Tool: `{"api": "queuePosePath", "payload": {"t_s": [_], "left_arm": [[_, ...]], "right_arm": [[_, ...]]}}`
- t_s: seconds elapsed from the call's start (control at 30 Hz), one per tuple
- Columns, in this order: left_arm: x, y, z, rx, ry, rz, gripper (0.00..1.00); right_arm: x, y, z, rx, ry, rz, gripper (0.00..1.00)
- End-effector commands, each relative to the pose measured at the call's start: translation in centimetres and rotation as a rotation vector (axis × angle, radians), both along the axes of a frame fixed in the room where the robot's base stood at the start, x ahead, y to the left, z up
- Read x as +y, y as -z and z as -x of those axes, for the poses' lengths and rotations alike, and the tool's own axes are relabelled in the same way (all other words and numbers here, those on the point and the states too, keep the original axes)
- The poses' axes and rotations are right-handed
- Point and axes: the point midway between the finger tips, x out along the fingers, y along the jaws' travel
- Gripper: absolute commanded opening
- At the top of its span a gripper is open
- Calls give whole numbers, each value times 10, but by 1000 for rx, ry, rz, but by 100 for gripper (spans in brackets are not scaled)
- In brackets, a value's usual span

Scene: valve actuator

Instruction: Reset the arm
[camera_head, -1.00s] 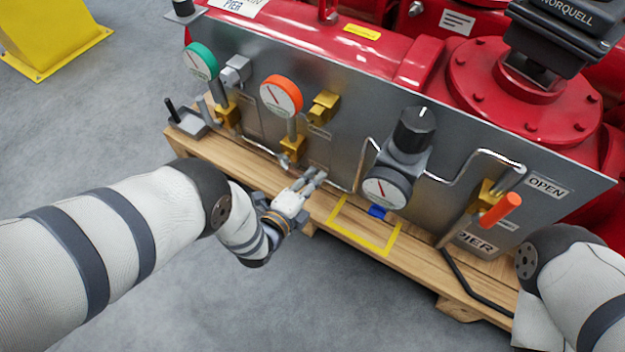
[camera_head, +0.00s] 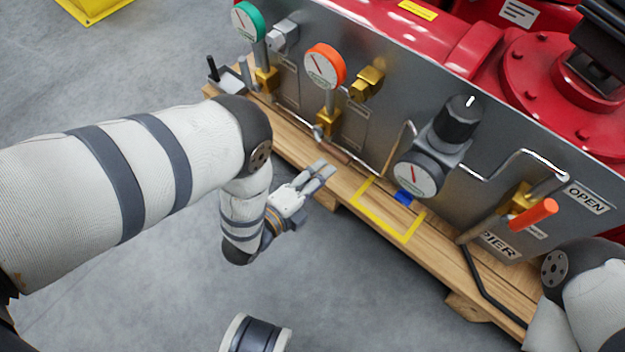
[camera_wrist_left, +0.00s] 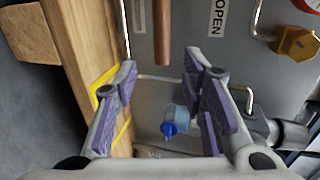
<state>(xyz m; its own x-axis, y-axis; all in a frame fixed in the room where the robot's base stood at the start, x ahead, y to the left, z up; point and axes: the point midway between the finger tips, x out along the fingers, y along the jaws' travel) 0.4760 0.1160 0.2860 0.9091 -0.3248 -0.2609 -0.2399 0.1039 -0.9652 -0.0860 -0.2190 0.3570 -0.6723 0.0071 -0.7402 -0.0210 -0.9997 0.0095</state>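My left arm (camera_head: 150,180) comes in from the left of the head view. Its left gripper (camera_head: 322,171) hangs over the front edge of the pallet, apart from the grey panel. In the left wrist view the fingers of the left gripper (camera_wrist_left: 165,72) are spread, with nothing between the purple pads. A brown tube (camera_wrist_left: 162,32) on the panel's pipe run shows beyond the fingertips; in the head view the tube (camera_head: 333,150) lies just past the gripper. My right arm (camera_head: 585,290) shows only in part at the lower right; its gripper is out of view.
The grey panel (camera_head: 480,215) carries a green gauge (camera_head: 248,21), an orange gauge (camera_head: 325,66), a black-knobbed regulator (camera_head: 458,120) and an orange-handled valve (camera_head: 533,214). A yellow square (camera_head: 398,236) marks the wooden pallet.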

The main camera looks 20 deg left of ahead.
Motion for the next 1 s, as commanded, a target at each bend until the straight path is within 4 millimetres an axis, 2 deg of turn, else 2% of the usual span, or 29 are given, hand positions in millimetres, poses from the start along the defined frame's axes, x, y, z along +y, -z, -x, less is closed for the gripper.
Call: {"api": "queuePosePath", "payload": {"t_s": [0.1,0.2,0.63,0.73,0.77,0.87,0.9,0.93,0.97,1.0], "left_arm": [[7,-5,19,1,0,0,38],[9,-8,26,0,0,0,38],[10,-8,27,0,0,1,38],[18,7,43,99,-35,31,38],[24,17,55,170,-62,55,38],[51,58,124,520,-238,173,38],[62,71,161,676,-341,225,38],[70,78,189,786,-425,261,38],[77,82,219,891,-513,294,38],[85,84,258,1020,-635,331,38]], "right_arm": [[0,0,0,0,0,0,40],[0,0,0,0,0,0,40],[0,0,0,0,0,0,40],[0,0,0,0,0,0,40],[0,0,0,0,0,0,40],[0,0,0,0,0,0,40],[0,0,0,0,0,0,40],[0,0,0,0,0,0,40],[0,0,0,0,0,0,40],[0,0,0,0,0,0,40]]}}
